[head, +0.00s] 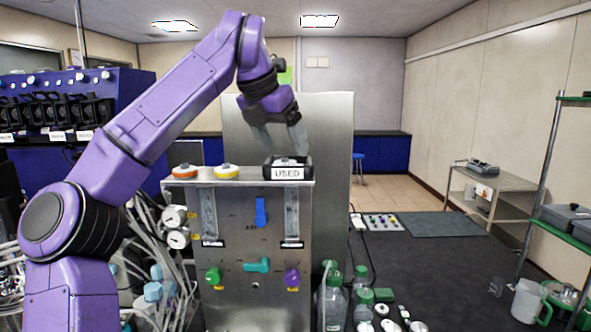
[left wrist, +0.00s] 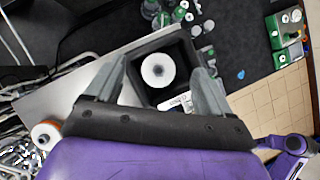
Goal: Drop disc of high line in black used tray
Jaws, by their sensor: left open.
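The black used tray (head: 288,172), with a "USED" label on its front, sits at the right end of the top of the grey panel box. In the left wrist view, a white disc with a small centre (left wrist: 158,70) lies inside the dark-walled tray (left wrist: 185,57). My left gripper (head: 281,143) points down just above the tray. Its fingers are spread apart, and the disc shows between them in the left wrist view (left wrist: 161,80), apparently below them. Nothing is visibly gripped. My right gripper is not seen.
An orange-rimmed disc (head: 185,171) and a yellow-rimmed disc (head: 227,171) sit on the box top left of the tray. The grey panel (head: 235,235) carries blue, green, teal and purple handles. Green-capped bottles (head: 332,298) stand beside it. The dark bench (head: 450,265) is largely clear.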

